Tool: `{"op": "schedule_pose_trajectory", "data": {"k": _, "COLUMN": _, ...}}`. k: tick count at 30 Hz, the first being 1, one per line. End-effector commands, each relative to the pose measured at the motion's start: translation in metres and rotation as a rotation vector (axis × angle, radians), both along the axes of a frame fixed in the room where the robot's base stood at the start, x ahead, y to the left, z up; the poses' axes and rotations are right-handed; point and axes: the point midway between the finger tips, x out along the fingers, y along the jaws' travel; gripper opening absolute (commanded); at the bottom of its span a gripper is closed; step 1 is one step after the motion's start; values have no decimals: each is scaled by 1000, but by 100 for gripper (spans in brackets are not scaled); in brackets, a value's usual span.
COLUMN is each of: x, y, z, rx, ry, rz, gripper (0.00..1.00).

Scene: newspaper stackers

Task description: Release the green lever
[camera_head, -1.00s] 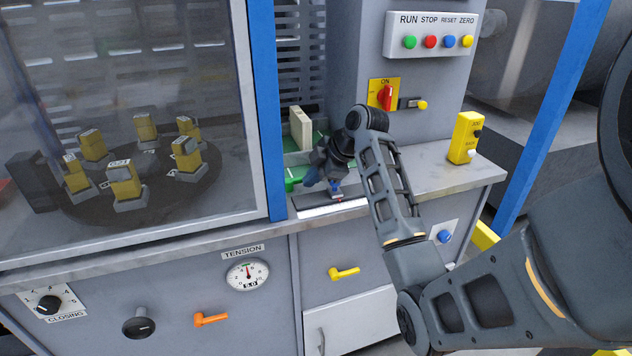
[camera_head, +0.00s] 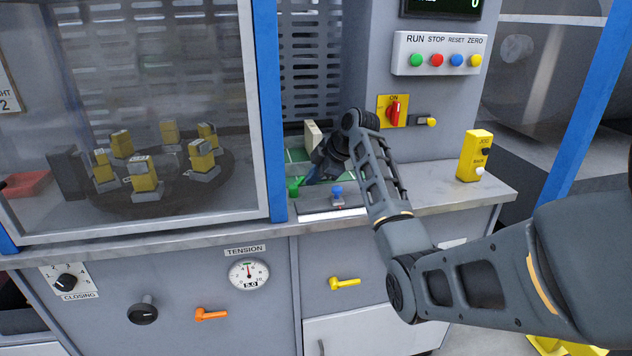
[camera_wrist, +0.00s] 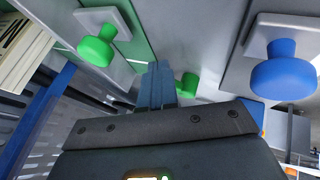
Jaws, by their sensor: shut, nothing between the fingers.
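A green knob (camera_head: 293,188) stands at the left end of the small metal panel on the counter in the head view. The wrist view shows two green knobs: a larger one (camera_wrist: 97,48) at upper left and one (camera_wrist: 187,84) partly hidden behind my fingers. I cannot tell which is the green lever. My gripper (camera_head: 312,177) is shut and empty, just right of the green knob in the head view. Its blue fingers show in the wrist view (camera_wrist: 157,84), close beside the partly hidden knob; contact cannot be told. My wrist hides part of the bay.
A blue knob (camera_head: 337,191) stands to the right on the panel, and also in the wrist view (camera_wrist: 283,80). A pale paper stack (camera_head: 312,136) is behind my gripper. The blue post (camera_head: 268,110) and glazed enclosure bound the left. Counter to the right is clear up to the yellow box (camera_head: 474,156).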

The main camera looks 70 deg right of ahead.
Motion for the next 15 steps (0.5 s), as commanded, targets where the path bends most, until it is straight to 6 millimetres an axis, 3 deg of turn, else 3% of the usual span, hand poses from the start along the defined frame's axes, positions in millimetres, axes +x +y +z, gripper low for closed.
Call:
{"op": "schedule_pose_trajectory", "data": {"k": 10, "x": 17, "y": -9, "z": -1, "rx": -1, "ry": -1, "rz": 1, "gripper": 0}}
{"op": "schedule_pose_trajectory", "data": {"k": 15, "x": 24, "y": -11, "z": 0, "rx": 0, "ry": -1, "rz": 109, "gripper": 0}}
